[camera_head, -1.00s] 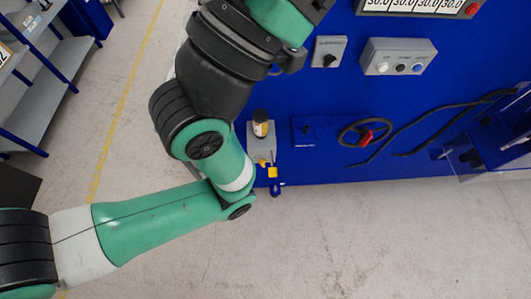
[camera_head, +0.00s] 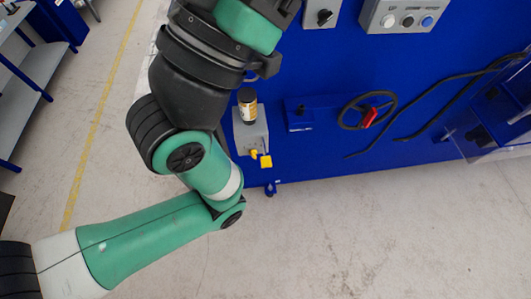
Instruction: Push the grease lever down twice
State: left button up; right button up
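A grease unit stands by the near edge of the blue bench, just right of my arm's green link. It has a grey box (camera_head: 251,130) with a dark and amber cylinder (camera_head: 247,106) on it. Two small yellow parts (camera_head: 265,161) show at its front; I cannot tell for sure whether one is the grease lever. My green and black arm fills the left half of the view and passes close beside the grey box in the picture. Neither gripper is in view.
The blue bench (camera_head: 345,155) carries a small blue block (camera_head: 299,118), a red-handled black ring (camera_head: 368,114), a dark cable (camera_head: 430,105) and a grey button box (camera_head: 403,15). A clear-walled blue fixture (camera_head: 490,125) stands at right. The floor (camera_head: 400,240) in front is clear.

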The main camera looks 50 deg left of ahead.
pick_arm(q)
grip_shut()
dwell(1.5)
